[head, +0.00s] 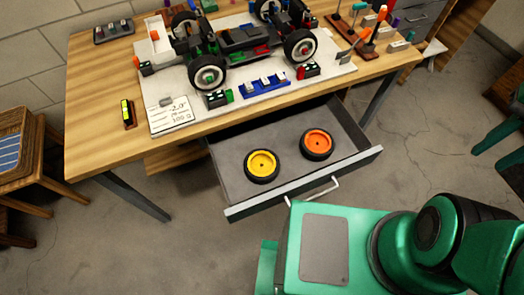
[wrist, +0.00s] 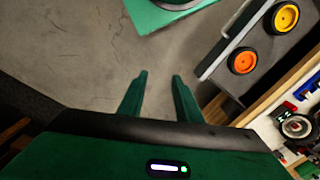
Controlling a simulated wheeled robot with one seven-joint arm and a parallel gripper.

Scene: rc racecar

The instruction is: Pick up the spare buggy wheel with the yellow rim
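The wheel with the yellow rim (head: 262,166) lies flat in the open drawer (head: 233,181), left of a wheel with an orange rim (head: 317,144). The two wheels are apart. In the wrist view the yellow-rimmed wheel (wrist: 285,18) is at the top right and the orange-rimmed wheel (wrist: 242,61) is below and left of it. My gripper (wrist: 156,78) is open and empty, with its two green fingers apart over bare floor. The wheels are off to the right of the fingers in that view. My gripper is not visible in the head view.
The drawer has a front wall with a pale handle (head: 323,189). The wooden workbench (head: 91,98) above carries a buggy car (head: 240,45), a scale card (head: 171,116) and tools. A wooden stool (head: 20,150) stands at left. The floor before the drawer shows bare at left.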

